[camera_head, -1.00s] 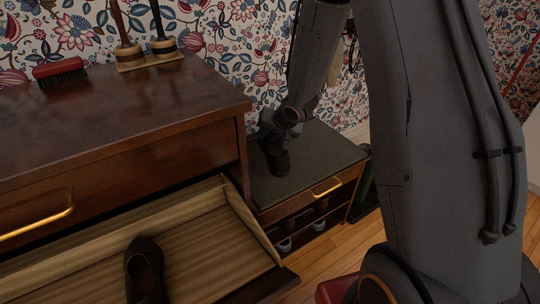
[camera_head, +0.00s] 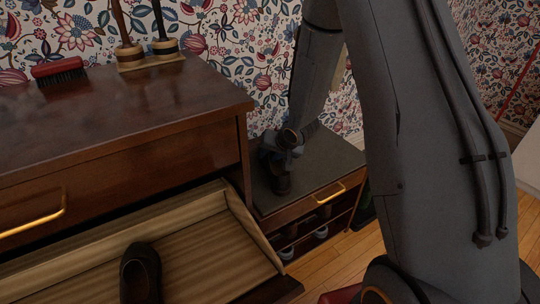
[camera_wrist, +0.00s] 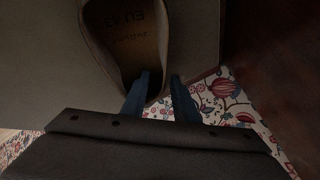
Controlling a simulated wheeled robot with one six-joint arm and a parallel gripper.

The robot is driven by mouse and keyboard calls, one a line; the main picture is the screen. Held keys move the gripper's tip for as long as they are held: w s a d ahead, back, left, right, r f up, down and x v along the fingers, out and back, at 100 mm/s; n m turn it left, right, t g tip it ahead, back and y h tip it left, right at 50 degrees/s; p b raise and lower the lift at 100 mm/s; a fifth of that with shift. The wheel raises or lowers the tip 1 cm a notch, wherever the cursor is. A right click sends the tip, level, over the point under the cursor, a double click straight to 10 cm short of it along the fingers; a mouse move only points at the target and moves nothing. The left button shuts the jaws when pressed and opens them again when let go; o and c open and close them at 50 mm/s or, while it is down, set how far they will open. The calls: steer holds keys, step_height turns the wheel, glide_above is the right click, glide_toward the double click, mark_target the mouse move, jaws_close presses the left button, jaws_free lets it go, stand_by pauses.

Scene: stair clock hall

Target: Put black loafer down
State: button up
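A black loafer (camera_head: 281,183) is at the grey top of the low bench (camera_head: 328,158), below my gripper (camera_head: 284,148). I cannot tell whether its sole touches the top. In the wrist view the loafer (camera_wrist: 128,38) shows its tan insole with lettering. The two blue fingers of my gripper (camera_wrist: 163,88) are a little apart, one on each side of the shoe's rim near the heel, and look shut on it. A second dark loafer (camera_head: 141,272) lies in the open drawer (camera_head: 205,255) at the lower left.
The dark wooden cabinet (camera_head: 110,115) stands left of the bench, with its drawer pulled out. A red brush (camera_head: 58,68) and a stand with two upright handles (camera_head: 150,60) are on it. Shoes sit on the bench's shelves. Flowered wallpaper is close behind the bench.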

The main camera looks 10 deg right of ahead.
steer(key=shift+o, duration=0.4)
steer(key=shift+r, duration=0.2)
steer(key=p+v, duration=0.3)
steer(key=v, duration=0.9)
